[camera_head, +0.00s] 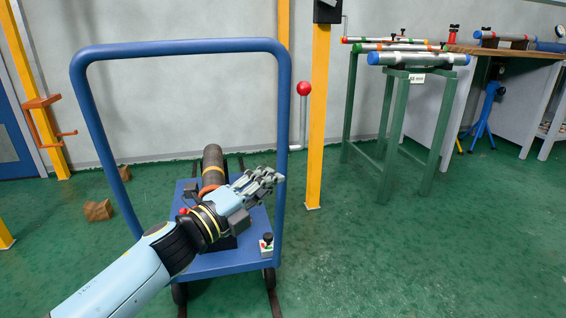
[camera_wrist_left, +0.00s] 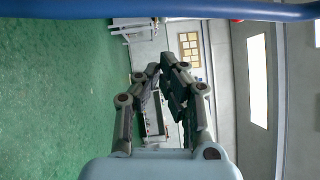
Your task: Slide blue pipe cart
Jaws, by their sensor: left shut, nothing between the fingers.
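The blue cart (camera_head: 235,262) stands on the green floor in the head view, with a tall blue tube handle (camera_head: 180,47) rising from it. A dark pipe (camera_head: 213,165) with a yellow band and an orange ring lies on its deck, partly hidden by my left arm. My left gripper (camera_head: 275,178) is shut and empty, in front of the pipe and close to the handle's right upright; I cannot tell whether they touch. In the left wrist view the left gripper (camera_wrist_left: 168,62) has its fingers together, and a blue handle tube (camera_wrist_left: 160,9) crosses the top. My right gripper is not seen.
A yellow post (camera_head: 318,120) and a red-knobbed lever (camera_head: 304,90) stand right of the cart. A green stand (camera_head: 400,130) holds pipes at back right, beside a workbench (camera_head: 510,52). A brown block (camera_head: 98,210) lies left. The floor at front right is clear.

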